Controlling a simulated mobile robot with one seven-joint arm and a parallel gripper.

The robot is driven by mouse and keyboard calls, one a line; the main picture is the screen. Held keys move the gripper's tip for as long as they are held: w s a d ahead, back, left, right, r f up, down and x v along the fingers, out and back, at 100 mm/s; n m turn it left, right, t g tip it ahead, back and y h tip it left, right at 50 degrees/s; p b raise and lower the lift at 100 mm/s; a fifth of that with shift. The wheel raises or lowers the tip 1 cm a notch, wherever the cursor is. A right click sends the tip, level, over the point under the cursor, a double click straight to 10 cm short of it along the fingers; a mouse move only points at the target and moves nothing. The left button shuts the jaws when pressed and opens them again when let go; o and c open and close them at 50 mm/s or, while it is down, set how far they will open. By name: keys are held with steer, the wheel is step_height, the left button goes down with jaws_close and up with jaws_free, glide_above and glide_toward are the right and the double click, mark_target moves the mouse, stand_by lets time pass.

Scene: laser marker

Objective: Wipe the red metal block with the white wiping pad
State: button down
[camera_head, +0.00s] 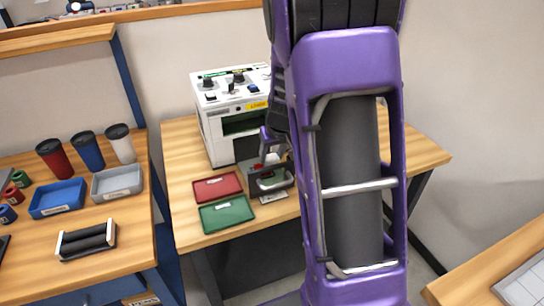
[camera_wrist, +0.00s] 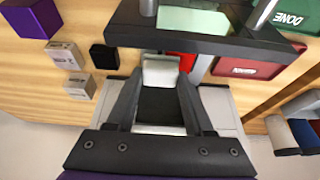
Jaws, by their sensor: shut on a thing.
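In the wrist view my gripper (camera_wrist: 161,78) is shut on the white wiping pad (camera_wrist: 162,70), whose white end shows between the fingertips. A dark part lies behind it between the fingers. The red metal block (camera_wrist: 187,62) shows as a small red patch just right of the pad, mostly hidden by the pad and finger. I cannot tell whether pad and block touch. In the head view my gripper (camera_head: 272,160) is low at the front of the white laser marker (camera_head: 213,132), with a small red patch by it, largely hidden by my arm.
A red tray (camera_head: 218,187) and a green tray (camera_head: 227,214) lie left of my gripper on the wooden table (camera_head: 183,165). The marker's dark frame (camera_wrist: 200,42) spans the wrist view near the fingertips. Small grey blocks (camera_wrist: 78,85) and a purple box (camera_wrist: 30,18) are at left.

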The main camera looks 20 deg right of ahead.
steer(key=r, duration=0.1)
steer(key=r+p, duration=0.1)
steer(key=r, duration=0.1)
steer(key=shift+a, duration=0.3)
steer(key=shift+r+p, duration=1.65)
steer(key=shift+r, duration=0.6)
